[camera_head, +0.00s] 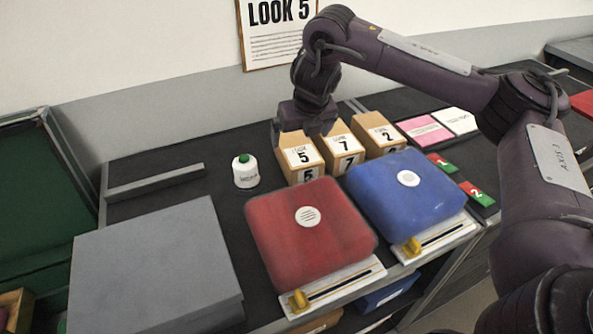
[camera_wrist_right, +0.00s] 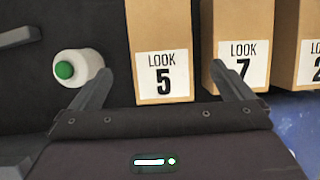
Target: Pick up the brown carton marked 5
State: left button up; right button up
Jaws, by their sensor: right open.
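The brown carton marked 5 (camera_head: 302,164) stands at the left end of a row of cartons on the dark worktop. It also shows in the right wrist view (camera_wrist_right: 158,35), with its "LOOK 5" label facing the camera. My right gripper (camera_head: 302,135) is above and at the near top of this carton in the head view. In the right wrist view my right gripper (camera_wrist_right: 165,75) is open, with one finger left of carton 5 and the other in front of the carton marked 7 (camera_wrist_right: 243,30). Nothing is held. My left gripper is not in view.
Carton 7 (camera_head: 341,150) stands close to the right of carton 5, then carton 2 (camera_head: 378,136). A white spool with a green top (camera_head: 246,172) stands to the left. Red (camera_head: 310,235) and blue (camera_head: 408,192) cushioned blocks lie in front. A grey box (camera_head: 150,265) is at the left.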

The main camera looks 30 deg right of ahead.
aim_at(298, 147)
jog(key=p+x, duration=0.1)
jog(key=x, duration=0.7)
jog(key=shift+w+d, duration=0.1)
jog(key=shift+d, duration=0.05)
jog(key=c, duration=1.1)
jog(key=shift+r, duration=0.1)
jog(key=shift+c, duration=0.4)
jog(key=shift+r, duration=0.1)
